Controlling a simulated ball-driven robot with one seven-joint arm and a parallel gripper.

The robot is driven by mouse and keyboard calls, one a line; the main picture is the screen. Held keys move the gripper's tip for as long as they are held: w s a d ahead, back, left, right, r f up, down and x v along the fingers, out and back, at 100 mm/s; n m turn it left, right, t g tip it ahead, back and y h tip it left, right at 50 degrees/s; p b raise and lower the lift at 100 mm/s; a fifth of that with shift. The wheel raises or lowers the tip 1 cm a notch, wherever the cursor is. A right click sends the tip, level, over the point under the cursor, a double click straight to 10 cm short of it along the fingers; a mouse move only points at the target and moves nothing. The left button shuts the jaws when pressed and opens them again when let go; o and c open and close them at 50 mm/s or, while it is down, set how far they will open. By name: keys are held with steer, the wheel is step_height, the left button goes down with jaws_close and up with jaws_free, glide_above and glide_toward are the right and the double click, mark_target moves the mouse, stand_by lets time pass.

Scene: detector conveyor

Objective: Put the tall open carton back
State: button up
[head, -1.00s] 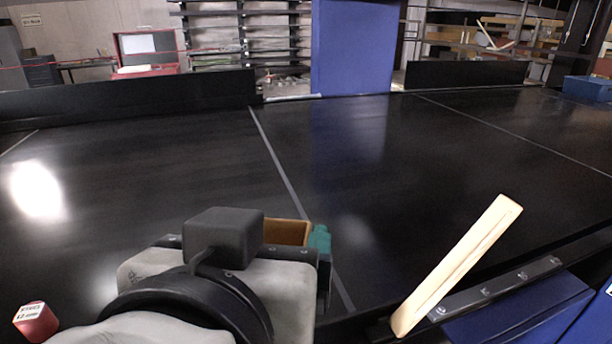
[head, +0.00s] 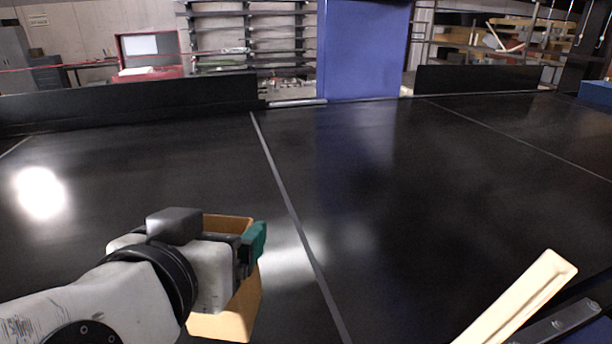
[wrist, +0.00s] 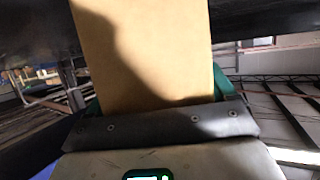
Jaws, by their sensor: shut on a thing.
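The tall open carton (head: 228,318) is tan-brown and upright or nearly so at the lower left of the head view, partly hidden behind my gripper and wrist. Its upper part shows above the gripper. My gripper (head: 253,246), with teal fingers, is shut on the carton over the black conveyor belt (head: 400,190). In the wrist view the carton (wrist: 147,50) fills the middle, with teal fingers at both its sides. I cannot tell whether its bottom touches the belt.
A pale wooden bar (head: 520,297) slants up at the near right edge, beside a dark rail. The blue tunnel housing (head: 365,50) stands at the far side. Black side walls (head: 130,100) border the belt at the back. The middle of the belt is clear.

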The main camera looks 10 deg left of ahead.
steer(key=f, duration=0.1)
steer(key=w+a, duration=0.1)
steer(key=f, duration=0.1)
steer(key=shift+w+a+f, duration=0.25)
steer(key=shift+w+f, duration=0.05)
steer(key=shift+w+a+f, duration=0.1)
steer(key=shift+f, duration=0.8)
steer(key=shift+w+a+f, duration=0.1)
steer(key=shift+f, duration=0.8)
steer(key=shift+f, duration=0.2)
steer(key=o, duration=1.2)
steer(key=shift+c, duration=0.2)
steer(key=shift+r, duration=0.2)
steer(key=b+v, duration=0.3)
steer(key=v, duration=0.9)
steer(key=shift+b, duration=0.4)
